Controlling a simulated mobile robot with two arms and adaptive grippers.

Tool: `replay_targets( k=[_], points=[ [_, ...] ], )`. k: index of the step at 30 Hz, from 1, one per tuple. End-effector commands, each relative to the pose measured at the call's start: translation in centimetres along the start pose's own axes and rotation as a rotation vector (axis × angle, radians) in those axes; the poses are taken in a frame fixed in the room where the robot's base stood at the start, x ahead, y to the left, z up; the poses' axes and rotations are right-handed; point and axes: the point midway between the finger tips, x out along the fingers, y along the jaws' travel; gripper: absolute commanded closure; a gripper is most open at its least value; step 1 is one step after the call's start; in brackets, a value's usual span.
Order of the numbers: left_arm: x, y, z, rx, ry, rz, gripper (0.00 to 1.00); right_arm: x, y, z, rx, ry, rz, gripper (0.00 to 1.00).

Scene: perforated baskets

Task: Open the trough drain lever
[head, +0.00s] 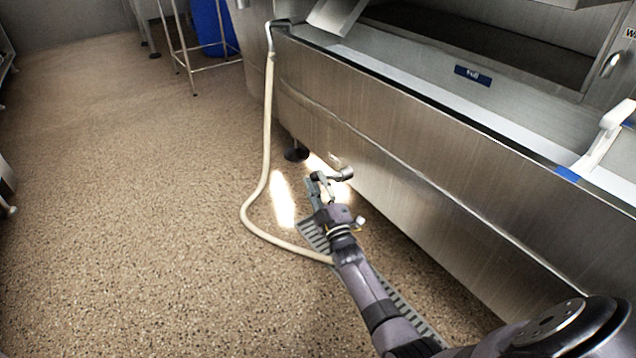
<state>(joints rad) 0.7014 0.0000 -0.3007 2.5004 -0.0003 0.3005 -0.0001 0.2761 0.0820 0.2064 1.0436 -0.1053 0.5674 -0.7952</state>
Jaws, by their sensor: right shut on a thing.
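The trough (400,150) is a long stainless steel basin running from the upper left to the lower right. Under its front edge, near a dark foot, a short dark drain fitting with a lever (345,174) shows just above the floor. My right gripper (322,181) reaches low beneath the trough front and is shut on the drain lever. The gripper hides part of the lever, so its exact angle is hard to tell. My left gripper is not in view.
A beige hose (266,150) hangs from the trough's left end and curves across the speckled floor towards a floor grate (312,236) under my right arm. A dark trough foot (296,154) stands close to the gripper. A metal rack with a blue bin (212,28) stands at the back.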

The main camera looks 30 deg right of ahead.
Motion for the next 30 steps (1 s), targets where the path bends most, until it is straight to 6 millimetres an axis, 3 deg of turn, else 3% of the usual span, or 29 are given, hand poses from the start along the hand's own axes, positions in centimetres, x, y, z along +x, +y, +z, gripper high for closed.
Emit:
replay_targets(
  k=[3,4,13,23,30],
  points=[
    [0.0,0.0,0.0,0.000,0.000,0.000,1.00,-0.3,-0.6,0.2,0.004,-0.008,-0.012,1.00],
    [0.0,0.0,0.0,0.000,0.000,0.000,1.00,-0.3,-0.6,0.2,0.004,-0.008,-0.012,0.76],
    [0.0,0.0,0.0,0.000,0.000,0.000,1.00,-0.2,-0.3,0.1,0.002,-0.004,-0.006,0.56],
    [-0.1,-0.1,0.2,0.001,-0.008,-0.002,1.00,0.0,0.0,0.0,0.001,-0.002,-0.003,0.55],
    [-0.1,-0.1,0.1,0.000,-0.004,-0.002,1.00,0.8,2.0,-1.6,0.002,0.001,0.001,0.55]
  ],
)
